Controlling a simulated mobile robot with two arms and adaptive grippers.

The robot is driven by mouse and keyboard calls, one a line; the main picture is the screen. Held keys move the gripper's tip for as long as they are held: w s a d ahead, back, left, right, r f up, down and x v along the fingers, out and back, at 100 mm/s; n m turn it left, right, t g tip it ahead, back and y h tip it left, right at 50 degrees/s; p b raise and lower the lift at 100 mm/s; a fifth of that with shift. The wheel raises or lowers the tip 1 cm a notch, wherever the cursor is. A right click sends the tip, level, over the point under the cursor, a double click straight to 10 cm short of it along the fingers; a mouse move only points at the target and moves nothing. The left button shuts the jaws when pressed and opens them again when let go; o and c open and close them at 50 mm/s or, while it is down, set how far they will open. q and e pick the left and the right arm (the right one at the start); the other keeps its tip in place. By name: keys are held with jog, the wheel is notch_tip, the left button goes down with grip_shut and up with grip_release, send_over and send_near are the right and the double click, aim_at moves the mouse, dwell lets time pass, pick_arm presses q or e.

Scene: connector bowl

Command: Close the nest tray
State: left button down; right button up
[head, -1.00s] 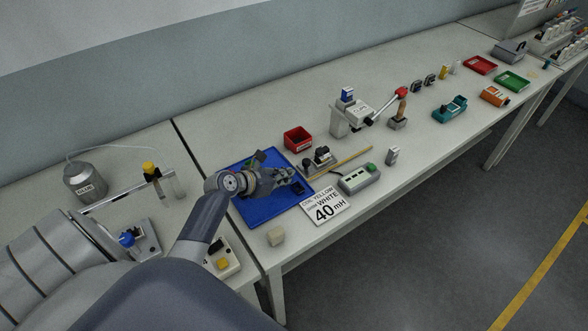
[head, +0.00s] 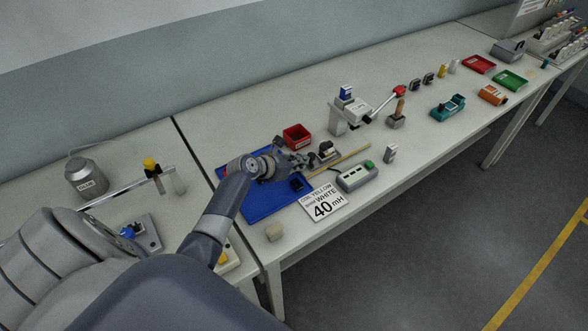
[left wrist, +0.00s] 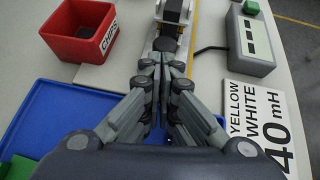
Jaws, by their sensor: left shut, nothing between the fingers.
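The small fixture (head: 328,150) with black and pale parts stands just behind the blue mat in the head view. I take it to hold the nest tray, but its tray is largely hidden. In the left wrist view the fixture (left wrist: 172,15) lies straight ahead, with a round black knob (left wrist: 165,44) on its near end. My left gripper (head: 308,160) is shut and empty, its fingertips (left wrist: 163,62) right at the knob; I cannot tell if they touch it. My right gripper is not in view.
The blue mat (head: 262,207) lies under my left arm. A red CHIPS bin (head: 297,137) stands left of the fixture. A grey box with a green button (head: 357,176) and a 40 mH card (head: 325,203) are to the right. A yellowish rod (head: 340,161) lies close by.

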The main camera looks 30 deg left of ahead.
aim_at(328, 148)
pick_arm(q)
jog(key=w+d, duration=0.2)
jog(key=w, duration=0.1)
jog(key=w+d, duration=0.1)
jog(key=w, duration=0.1)
jog(key=shift+w+r, duration=0.1)
jog(key=shift+w, duration=0.15)
jog(key=w+b, duration=0.1)
jog(key=w, duration=0.1)
jog(key=w+d, duration=0.1)
jog(key=w, duration=0.1)
jog(key=shift+w+d+f+b, duration=0.1)
jog(key=shift+d+f+b, duration=0.1)
jog(key=shift+b, duration=0.15)
jog(key=shift+w+d+r, duration=0.1)
jog(key=shift+w+d, duration=0.15)
jog(key=shift+w, duration=0.3)
jog(key=shift+r, duration=0.1)
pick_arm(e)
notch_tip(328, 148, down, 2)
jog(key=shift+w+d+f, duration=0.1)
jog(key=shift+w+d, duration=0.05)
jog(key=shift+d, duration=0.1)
